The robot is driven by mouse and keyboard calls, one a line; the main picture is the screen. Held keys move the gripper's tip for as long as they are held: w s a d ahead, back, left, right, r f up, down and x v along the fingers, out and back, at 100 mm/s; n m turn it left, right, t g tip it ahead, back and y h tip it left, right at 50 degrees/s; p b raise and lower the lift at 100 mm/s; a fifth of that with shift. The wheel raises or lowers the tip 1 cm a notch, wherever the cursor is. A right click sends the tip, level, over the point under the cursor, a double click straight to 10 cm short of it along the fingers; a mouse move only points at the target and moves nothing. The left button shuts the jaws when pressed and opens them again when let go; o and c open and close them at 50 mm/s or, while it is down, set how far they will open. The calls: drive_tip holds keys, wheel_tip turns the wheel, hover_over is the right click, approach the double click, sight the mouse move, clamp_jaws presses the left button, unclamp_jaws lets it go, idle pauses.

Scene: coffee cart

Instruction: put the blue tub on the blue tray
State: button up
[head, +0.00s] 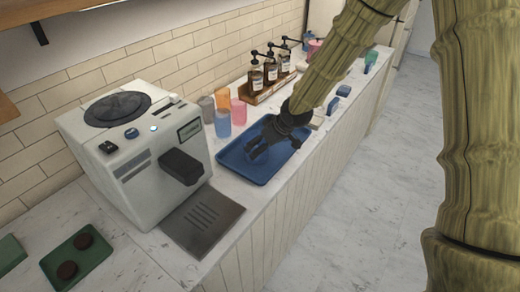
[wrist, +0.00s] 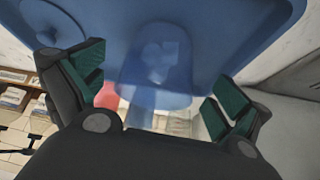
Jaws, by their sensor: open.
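The blue tub (wrist: 155,85) is translucent and shows in the wrist view between the spread fingers of my gripper (wrist: 155,105). The fingers stand on either side of it with gaps. The blue tray (wrist: 215,35) fills the background behind it. In the head view the blue tray (head: 236,168) lies on the counter, and my gripper (head: 258,149) is open, low over its middle. There the tub is hard to tell from the tray and partly hidden by the fingers. I cannot tell exactly how it touches the tray.
Grey, orange, pink and blue cups (head: 222,124) stand behind the tray's left side. A wooden rack with pump bottles (head: 271,72) stands beyond. The coffee machine (head: 140,150) and its drip tray (head: 203,221) are at the left.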

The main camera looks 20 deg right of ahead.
drive_tip(key=b+v, duration=0.1)
drive_tip(key=v, duration=0.6)
drive_tip(key=shift+d+r, duration=0.1)
idle(1.2)
